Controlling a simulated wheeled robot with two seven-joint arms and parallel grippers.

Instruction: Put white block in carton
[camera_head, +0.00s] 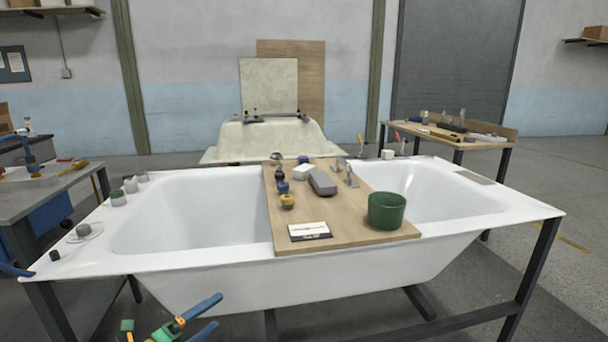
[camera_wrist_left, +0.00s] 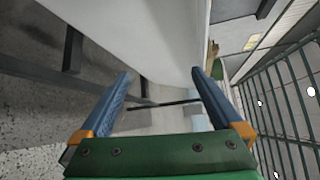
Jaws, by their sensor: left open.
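A small white block (camera_head: 303,172) lies on the wooden board, left of and behind a grey block (camera_head: 322,183). Another small white cube (camera_head: 387,154) sits on the tub's far rim. No open carton is clear to me; a flat white-and-black box (camera_head: 310,231) lies at the board's near edge. My left gripper (camera_head: 214,314) is low in front of the tub, apart from the board. Its blue fingers are spread and empty, also in the left wrist view (camera_wrist_left: 161,75). My right gripper is not in view.
The wooden board (camera_head: 350,228) spans the white bathtub (camera_head: 145,262). A green pot (camera_head: 386,211) stands at its near right, and small jars (camera_head: 287,201) stand along its left. A dark frame leg (camera_head: 532,268) and side tables flank the tub.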

